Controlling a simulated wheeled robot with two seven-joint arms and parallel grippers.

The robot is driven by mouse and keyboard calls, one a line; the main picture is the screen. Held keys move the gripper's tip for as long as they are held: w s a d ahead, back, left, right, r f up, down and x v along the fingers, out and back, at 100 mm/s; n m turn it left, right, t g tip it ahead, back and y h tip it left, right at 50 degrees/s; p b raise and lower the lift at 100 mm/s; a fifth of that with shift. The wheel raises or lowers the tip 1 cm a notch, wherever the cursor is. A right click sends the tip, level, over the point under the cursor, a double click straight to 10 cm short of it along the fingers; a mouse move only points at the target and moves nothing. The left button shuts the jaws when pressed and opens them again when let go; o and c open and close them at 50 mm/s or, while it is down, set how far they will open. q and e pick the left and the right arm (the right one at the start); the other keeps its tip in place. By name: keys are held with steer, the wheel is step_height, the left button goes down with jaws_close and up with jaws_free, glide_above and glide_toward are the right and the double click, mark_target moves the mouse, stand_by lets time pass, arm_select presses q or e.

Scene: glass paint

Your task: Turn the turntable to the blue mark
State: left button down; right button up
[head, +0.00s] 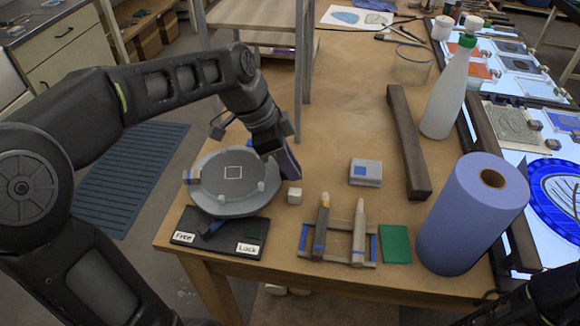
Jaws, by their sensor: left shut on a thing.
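The turntable (215,182) is a round grey disc with a white square outline and several small pale pegs. It stands on a dark base (218,238) with "Free" (185,237) and "Lock" (248,248) labels. A blue lever (212,228) on the base is nearer the "Free" side. A small block with blue (190,176) shows at the disc's left rim; I cannot tell if it is the blue mark. My left gripper (283,155) is shut on a purple piece (289,165) at the disc's right edge. Its fingertips are mostly hidden.
A small white cube (294,196) lies right of the turntable. A rack with two tools (338,248), a green square (396,244), a grey box (365,172), a dark bar (409,150), a blue roll (460,225) and a bottle (444,100) stand farther right. Shelf legs (303,90) rise behind.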

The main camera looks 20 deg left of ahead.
arm_select(q)
steer(key=shift+w+a+n+t+y+b, duration=0.2)
steer(key=shift+w+a+n+t+b, duration=0.1)
steer(key=shift+w+a+n, duration=0.4)
steer(key=shift+w+a+n+t+y+b, duration=0.2)
steer(key=shift+w+a+n+t, duration=0.15)
steer(key=shift+w+n, duration=0.5)
steer(key=shift+w+a+n+t+y, duration=0.35)
steer(key=shift+a+n, duration=0.4)
steer(key=shift+n, duration=0.3)
steer(key=shift+w+a+n+y+b, duration=0.2)
steer(key=shift+w+a+n+b, duration=0.1)
steer(key=shift+a+n, duration=0.3)
steer(key=shift+w+a+n+y+b, duration=0.15)
steer(key=shift+w+a+n, duration=0.1)
steer(key=shift+a+n, duration=0.3)
steer(key=shift+w+a+n+y+b, duration=0.2)
steer(key=shift+a+n+y, duration=0.1)
steer(key=shift+a+n, duration=0.55)
steer(key=shift+w+a+n+y+b, duration=0.2)
steer(key=shift+a+n+y, duration=0.1)
steer(key=shift+a+n, duration=0.55)
steer(key=shift+s+a+n+y+b, duration=0.15)
steer(key=shift+a+n+y, duration=0.25)
steer(key=shift+a+n, duration=0.5)
steer(key=shift+s+a+n+y+b, duration=0.1)
steer(key=shift+a+n+y+b, duration=0.25)
steer(key=shift+a+n, duration=0.55)
steer(key=c, duration=1.3)
jaws_free()
